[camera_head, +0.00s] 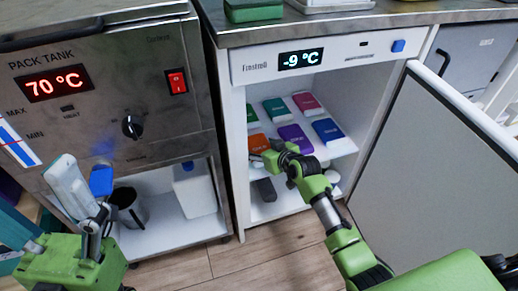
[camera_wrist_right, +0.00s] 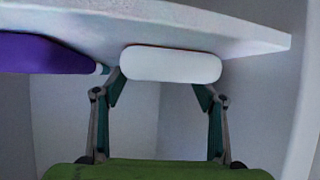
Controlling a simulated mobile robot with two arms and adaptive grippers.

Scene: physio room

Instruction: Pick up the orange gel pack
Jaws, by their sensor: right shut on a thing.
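The orange gel pack (camera_head: 258,143) lies at the front left of the shelf inside the open cold cabinet. My right gripper (camera_head: 268,160) reaches into the cabinet and is shut on the pack's near end. In the right wrist view, the pack's white end (camera_wrist_right: 171,65) sits between the two fingers, with a thin orange edge along its top. The pack appears level with the shelf; whether it is clear of it cannot be told.
A purple pack (camera_head: 295,138) lies just right of the orange one; a blue pack (camera_head: 327,131), a red pack (camera_head: 306,102) and green packs share the shelf (camera_head: 340,147). The cabinet door (camera_head: 430,170) stands open at right. A white jug (camera_head: 194,188) stands under the tank.

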